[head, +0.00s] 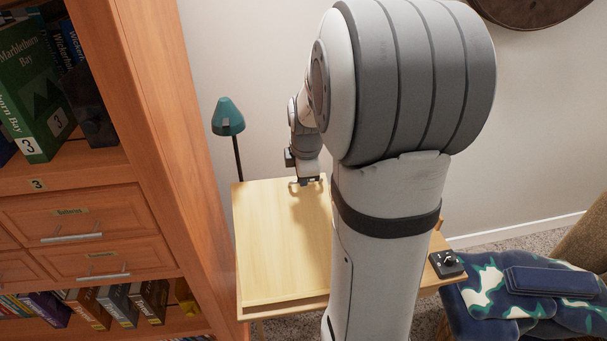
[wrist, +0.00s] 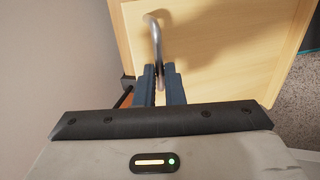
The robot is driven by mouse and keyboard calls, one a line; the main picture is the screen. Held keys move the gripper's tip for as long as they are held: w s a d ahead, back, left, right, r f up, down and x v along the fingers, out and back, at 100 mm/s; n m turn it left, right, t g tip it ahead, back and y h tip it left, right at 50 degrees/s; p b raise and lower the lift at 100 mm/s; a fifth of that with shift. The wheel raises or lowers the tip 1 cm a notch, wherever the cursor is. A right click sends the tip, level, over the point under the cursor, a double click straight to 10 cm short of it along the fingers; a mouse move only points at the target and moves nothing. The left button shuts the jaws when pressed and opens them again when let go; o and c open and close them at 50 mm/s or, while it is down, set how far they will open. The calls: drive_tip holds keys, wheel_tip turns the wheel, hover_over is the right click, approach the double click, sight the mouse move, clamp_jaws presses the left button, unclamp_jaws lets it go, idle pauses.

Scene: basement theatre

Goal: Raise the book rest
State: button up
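The book rest (head: 275,245) is a pale wooden board on the desk, and it looks flat or nearly so in the head view. In the wrist view the board (wrist: 225,50) has a curved metal handle (wrist: 154,28) by its edge. My gripper (wrist: 158,72) has its two dark fingers close on either side of the handle's bar, with the bar filling the narrow gap between them. In the head view my gripper (head: 307,182) is at the board's far edge. The fingertips are small there, and my arm hides the board's right part.
A tall wooden bookcase (head: 155,120) stands close on the left. A green lamp (head: 228,116) rises behind the desk's far left corner. A small black device (head: 446,263) sits at the desk's right end. A blue patterned seat (head: 530,300) is at lower right.

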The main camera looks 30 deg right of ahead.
drive_tip(key=shift+o, duration=1.4)
drive_tip(key=shift+s+d+f, duration=0.2)
drive_tip(key=shift+s+f, duration=0.15)
drive_tip(key=shift+o, duration=0.9)
drive_tip(key=shift+w+a+r, duration=0.1)
drive_tip(key=shift+r, duration=0.1)
drive_tip(key=p+v, duration=0.1)
drive_tip(key=v, duration=0.6)
drive_tip(key=shift+r, duration=0.3)
drive_tip(key=shift+a+r, duration=0.1)
drive_tip(key=s+a+r+m+p, duration=0.3)
drive_tip(key=s+a+m+p, duration=0.1)
drive_tip(key=s+a+m, duration=0.3)
drive_tip(key=s+a+r+m+y+p, duration=0.1)
drive_tip(key=s+a+r+m+p, duration=0.3)
drive_tip(key=s+a+m, duration=0.3)
drive_tip(key=shift+s+p, duration=0.55)
drive_tip(key=shift+s, duration=0.35)
